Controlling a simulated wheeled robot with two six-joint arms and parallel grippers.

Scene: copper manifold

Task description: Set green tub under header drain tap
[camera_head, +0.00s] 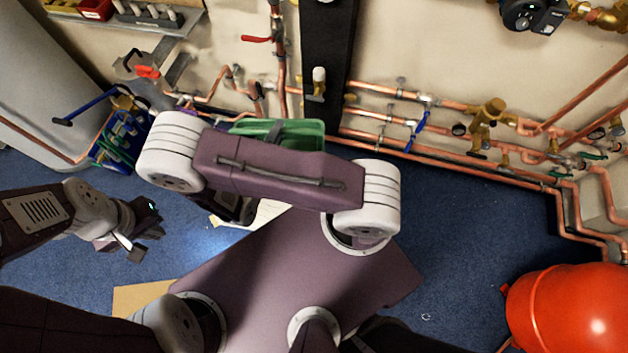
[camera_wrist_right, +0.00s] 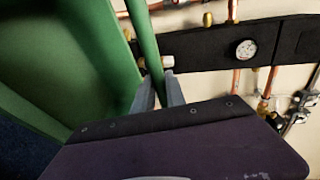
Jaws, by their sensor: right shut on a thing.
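The green tub (camera_head: 305,134) is in the head view, partly hidden behind my right arm. In the right wrist view the tub (camera_wrist_right: 60,55) fills the left side. My right gripper (camera_wrist_right: 170,92) is shut on the tub's rim; in the head view its fingers are mostly hidden by the arm. A brass tap with a white top (camera_head: 318,82) is on the black vertical header (camera_head: 326,40), above and beyond the tub. I cannot tell if it is the drain tap. My left gripper (camera_head: 137,245) is at the left, apart from the tub; its finger opening is unclear.
Copper pipes with valves (camera_head: 430,150) run low along the wall to the right. A red vessel (camera_head: 570,310) stands at the lower right. A blue crate of tools (camera_head: 118,140) is at the left. A gauge (camera_wrist_right: 246,49) sits on the header. Blue carpet (camera_head: 460,230) is clear at right.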

